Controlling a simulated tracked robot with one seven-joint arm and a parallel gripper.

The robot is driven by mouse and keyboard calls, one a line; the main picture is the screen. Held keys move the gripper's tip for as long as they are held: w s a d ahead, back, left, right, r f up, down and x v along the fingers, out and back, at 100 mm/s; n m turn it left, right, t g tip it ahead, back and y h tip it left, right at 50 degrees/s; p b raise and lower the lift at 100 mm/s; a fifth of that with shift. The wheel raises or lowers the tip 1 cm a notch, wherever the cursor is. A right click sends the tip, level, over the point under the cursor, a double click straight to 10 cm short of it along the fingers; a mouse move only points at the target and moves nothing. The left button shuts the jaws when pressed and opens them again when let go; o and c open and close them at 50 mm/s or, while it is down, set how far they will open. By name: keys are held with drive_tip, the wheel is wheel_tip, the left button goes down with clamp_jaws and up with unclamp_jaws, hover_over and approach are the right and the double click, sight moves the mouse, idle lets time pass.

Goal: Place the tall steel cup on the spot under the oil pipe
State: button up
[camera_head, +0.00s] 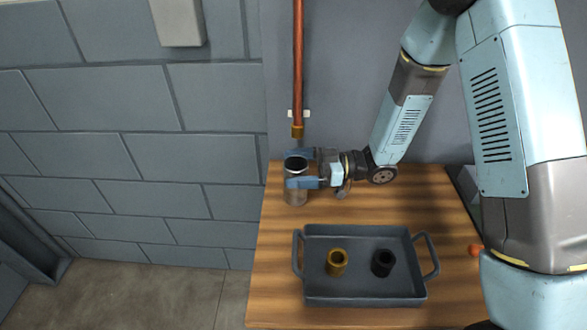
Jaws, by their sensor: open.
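The tall steel cup (295,194) stands upright on the wooden table near its back left edge. The oil pipe (298,65) is a copper-coloured vertical pipe on the wall, with a brass end (297,131) above and slightly behind the cup in the picture. My gripper (302,170) reaches in from the right with its blue fingers on either side of the cup. The fingers are open; I cannot tell whether they touch the cup. The spot under the pipe is not visible; the cup and gripper cover that area.
A dark grey tray (360,292) with two side handles sits at the front of the table (275,262). It holds a brass cup (337,262) and a black cup (382,263). A small orange object (475,250) is at the right. The wall stands close behind.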

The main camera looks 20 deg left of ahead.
drive_tip(key=v, duration=0.9)
drive_tip(key=shift+d, duration=0.4)
idle(1.1)
